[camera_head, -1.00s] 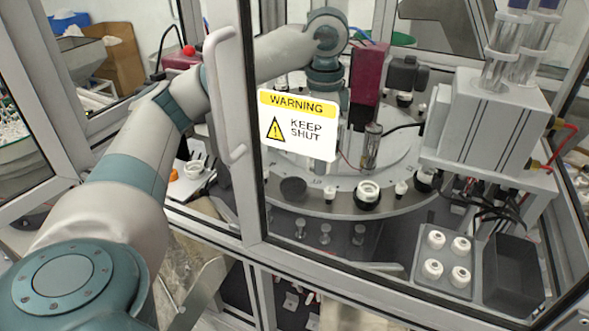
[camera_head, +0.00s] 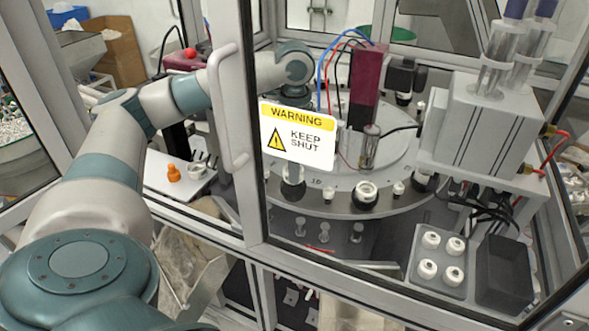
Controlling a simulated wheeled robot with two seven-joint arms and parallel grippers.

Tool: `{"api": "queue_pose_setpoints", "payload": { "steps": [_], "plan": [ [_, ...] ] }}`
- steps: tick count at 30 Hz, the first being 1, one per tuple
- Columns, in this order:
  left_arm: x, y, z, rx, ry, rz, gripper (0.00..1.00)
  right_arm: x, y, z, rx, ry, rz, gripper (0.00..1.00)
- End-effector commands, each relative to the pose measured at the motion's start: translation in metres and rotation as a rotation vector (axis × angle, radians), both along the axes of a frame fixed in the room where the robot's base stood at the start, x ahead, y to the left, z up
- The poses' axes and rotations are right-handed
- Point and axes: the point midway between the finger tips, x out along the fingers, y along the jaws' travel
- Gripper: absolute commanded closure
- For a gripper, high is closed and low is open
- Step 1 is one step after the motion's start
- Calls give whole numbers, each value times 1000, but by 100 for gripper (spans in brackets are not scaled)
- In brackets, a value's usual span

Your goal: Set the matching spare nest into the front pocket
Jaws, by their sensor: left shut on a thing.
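My left arm reaches from the left, behind the door frame, into the cell. Its wrist drops behind the warning sign, which hides most of my left gripper (camera_head: 293,169). The gripper is shut on a nest (camera_head: 293,180), of which a pale part and a dark lower part show just under the sign, at the front pocket (camera_head: 293,200) of the dial. I cannot tell whether the nest is fully seated. Another nest, a white ring in a dark holder (camera_head: 366,193), sits to its right. My right gripper is not in view.
The door with its warning sign (camera_head: 297,136) blocks part of the view. An orange piece (camera_head: 174,173) and a white ring part (camera_head: 198,168) stand on a side shelf.

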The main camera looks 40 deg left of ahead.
Motion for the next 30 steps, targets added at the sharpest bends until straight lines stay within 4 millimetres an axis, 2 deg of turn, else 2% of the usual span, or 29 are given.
{"api": "queue_pose_setpoints", "payload": {
  "steps": [3, 7, 24, 25, 26, 27, 30],
  "plan": [
    [-1, 0, -12, 0, 4, 1, 84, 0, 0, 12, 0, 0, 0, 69],
    [-1, 0, -24, -1, 2, 1, 84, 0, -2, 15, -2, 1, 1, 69],
    [0, 0, -33, 0, 0, 0, 84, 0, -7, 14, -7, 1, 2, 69],
    [0, 0, -32, -1, -1, 0, 55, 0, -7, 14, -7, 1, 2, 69],
    [0, 0, -32, -1, -1, 0, 48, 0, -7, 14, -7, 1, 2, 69],
    [0, 0, -32, 0, 0, 0, 43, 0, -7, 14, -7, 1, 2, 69],
    [0, 0, -32, 0, 0, 0, 43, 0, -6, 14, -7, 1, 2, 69]
  ]
}}
